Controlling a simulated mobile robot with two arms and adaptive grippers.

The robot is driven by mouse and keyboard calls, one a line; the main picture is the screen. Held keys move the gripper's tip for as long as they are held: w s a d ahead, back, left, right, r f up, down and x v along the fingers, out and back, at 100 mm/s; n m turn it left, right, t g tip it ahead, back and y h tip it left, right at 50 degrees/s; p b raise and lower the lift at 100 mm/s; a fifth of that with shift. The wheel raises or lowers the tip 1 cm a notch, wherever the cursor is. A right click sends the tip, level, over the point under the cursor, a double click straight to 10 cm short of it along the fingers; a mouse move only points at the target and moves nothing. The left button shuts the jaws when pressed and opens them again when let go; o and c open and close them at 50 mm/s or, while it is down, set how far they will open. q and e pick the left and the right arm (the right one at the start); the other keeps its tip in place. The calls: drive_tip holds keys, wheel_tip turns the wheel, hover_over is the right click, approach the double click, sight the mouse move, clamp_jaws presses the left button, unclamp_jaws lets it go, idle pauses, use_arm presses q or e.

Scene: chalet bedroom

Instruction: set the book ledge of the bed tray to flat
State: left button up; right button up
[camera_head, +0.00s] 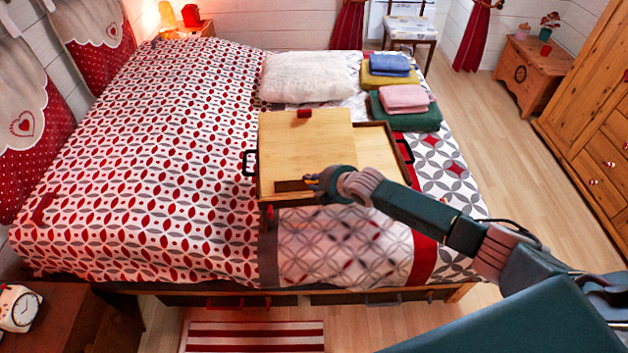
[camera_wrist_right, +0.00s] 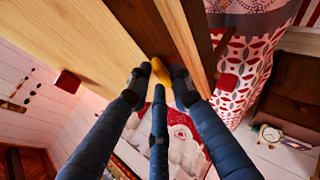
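The bed tray (camera_head: 391,169) is a light wooden tray with dark brown sides, resting on the bed. A pale board (camera_head: 318,142) with a red knob (camera_head: 304,113) covers its left part. I cannot tell how far this board is tilted. A dark brown strip (camera_head: 288,186) shows near its front edge; I cannot tell if it is the book ledge. My right gripper (camera_head: 314,182) is at this front edge, beside the strip. In the right wrist view its fingers (camera_wrist_right: 159,82) are apart, around or beside a small yellow piece (camera_wrist_right: 160,70); contact is unclear. My left gripper is out of view.
A white pillow (camera_head: 310,77) and folded towels (camera_head: 405,98) lie behind the tray. A black handle (camera_head: 249,162) sticks out at its left. The patterned bed cover (camera_head: 150,150) is clear to the left. A wooden wardrobe (camera_head: 590,130) stands at right.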

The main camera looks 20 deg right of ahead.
clamp_jaws()
drive_tip(key=shift+w+d+g+b, duration=0.1)
drive_tip(key=shift+w+g+b, duration=0.2)
drive_tip(key=shift+b, duration=0.1)
drive_tip(key=g+b, duration=0.1)
drive_tip(key=b, duration=0.1)
drive_tip(key=w+g+b, duration=0.1)
drive_tip(key=b, duration=0.1)
drive_tip(key=m+g+b, duration=0.1)
drive_tip(key=b, duration=0.1)
drive_tip(key=shift+w+d+f+y, duration=0.15)
drive_tip(key=shift+w+f+y, duration=0.1)
drive_tip(key=shift+f+y, duration=0.1)
drive_tip(key=shift+r+g+b, duration=0.2)
drive_tip(key=shift+g+b, duration=0.3)
drive_tip(key=o, duration=0.6)
unclamp_jaws()
